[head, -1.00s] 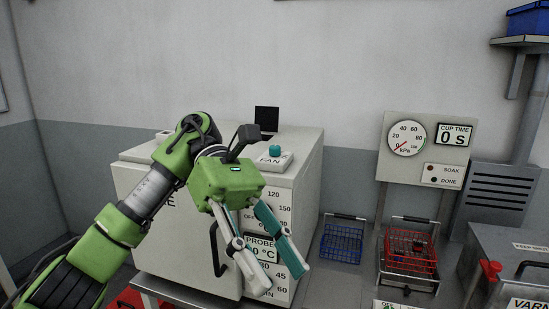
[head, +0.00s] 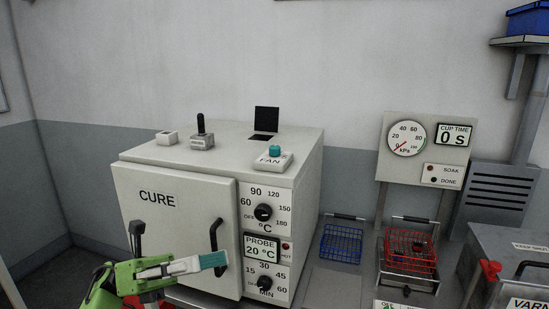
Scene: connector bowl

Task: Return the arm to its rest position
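My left arm is low at the bottom left of the head view. Its gripper (head: 213,260) points right, with a teal fingertip in front of the lower part of the white CURE oven (head: 165,225). The fingers line up edge-on, so the gap between them does not show. I see nothing held at the fingertip. My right gripper is out of view.
The oven door appears closed. A FAN switch box (head: 272,162) sits on the oven top. A blue basket (head: 342,243) and a red basket (head: 410,249) stand to the right. A gauge panel (head: 427,150) is behind them. A grey VARNISH unit (head: 505,255) is far right.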

